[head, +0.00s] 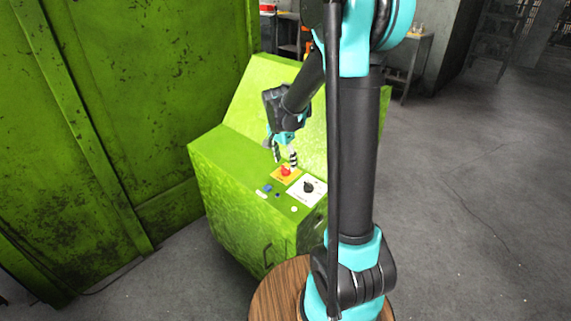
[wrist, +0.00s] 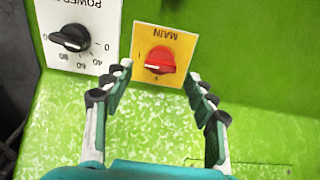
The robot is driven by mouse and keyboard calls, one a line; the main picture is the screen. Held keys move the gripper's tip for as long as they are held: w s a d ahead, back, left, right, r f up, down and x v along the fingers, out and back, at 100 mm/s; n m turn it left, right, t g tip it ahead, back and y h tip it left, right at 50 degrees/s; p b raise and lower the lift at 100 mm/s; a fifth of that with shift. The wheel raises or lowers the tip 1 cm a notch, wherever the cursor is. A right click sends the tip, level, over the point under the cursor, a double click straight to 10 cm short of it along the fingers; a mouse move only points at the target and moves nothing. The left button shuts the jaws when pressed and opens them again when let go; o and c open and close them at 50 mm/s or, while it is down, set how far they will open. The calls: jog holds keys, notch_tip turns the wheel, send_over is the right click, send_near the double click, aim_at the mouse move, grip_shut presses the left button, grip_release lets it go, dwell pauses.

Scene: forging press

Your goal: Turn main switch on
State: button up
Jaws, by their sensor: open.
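The main switch (wrist: 160,60) is a red knob on a yellow plate marked MAIN (wrist: 164,38), on the green console. In the wrist view the plate appears upside down. The switch also shows in the head view (head: 286,170), on the console's sloped top. My gripper (wrist: 160,80) is open, its two fingers apart. In the wrist view the fingertips lie to either side of the red knob, in front of it. In the head view my gripper (head: 284,158) is just above and behind the switch, pointing down.
A black power dial (wrist: 70,38) on a white plate sits beside the switch. Small buttons (head: 267,188) are on the green console (head: 235,185). A large green machine wall (head: 120,110) stands at left. Open concrete floor (head: 470,200) lies at right.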

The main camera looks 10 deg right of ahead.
aim_at(282, 177)
notch_tip(282, 177, up, 10)
jog(key=s+a, duration=0.1)
jog(key=shift+a, duration=0.15)
